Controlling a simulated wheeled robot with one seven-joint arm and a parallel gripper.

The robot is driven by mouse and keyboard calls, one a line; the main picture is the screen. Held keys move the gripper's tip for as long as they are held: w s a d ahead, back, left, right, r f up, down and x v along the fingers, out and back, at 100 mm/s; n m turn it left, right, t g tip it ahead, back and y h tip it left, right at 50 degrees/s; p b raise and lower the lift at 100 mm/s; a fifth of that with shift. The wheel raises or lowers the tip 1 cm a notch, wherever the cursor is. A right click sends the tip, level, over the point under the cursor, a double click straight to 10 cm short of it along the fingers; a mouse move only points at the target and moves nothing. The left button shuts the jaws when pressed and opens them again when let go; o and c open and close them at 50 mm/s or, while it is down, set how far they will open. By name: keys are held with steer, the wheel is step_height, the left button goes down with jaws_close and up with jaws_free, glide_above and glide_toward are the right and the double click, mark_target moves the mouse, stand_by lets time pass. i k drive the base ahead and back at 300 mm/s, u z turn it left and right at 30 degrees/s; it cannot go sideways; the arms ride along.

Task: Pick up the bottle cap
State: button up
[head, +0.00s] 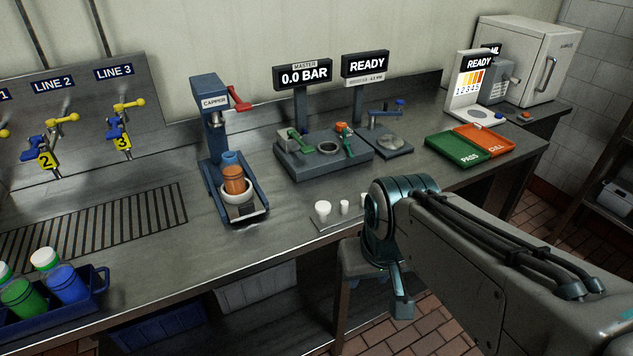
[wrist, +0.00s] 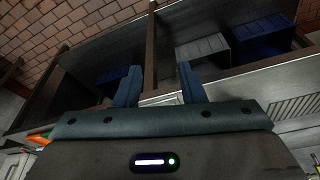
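Several small white pieces, one of them at the left (head: 322,208), stand on the counter near its front edge; they are too small to tell whether any is the bottle cap. A bottle with orange-brown contents (head: 233,180) stands in the capper (head: 212,125).
The counter (head: 290,215) has open room between the capper and the white pieces. A test block (head: 322,155), a green tray (head: 457,149) and a red tray (head: 485,140) stand farther right. Bins (wrist: 202,49) sit on the under-shelf.

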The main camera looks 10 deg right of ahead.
mark_target(322, 208)
steer(key=i, duration=0.3)
steer(key=u, duration=0.1)
steer(key=k, duration=1.3)
steer(key=z, duration=0.7)
steer(key=i, duration=0.7)
steer(key=z, duration=0.55)
steer(key=i, duration=0.65)
steer(key=u, duration=0.75)
steer(key=i, duration=0.6)
steer(key=u, duration=0.55)
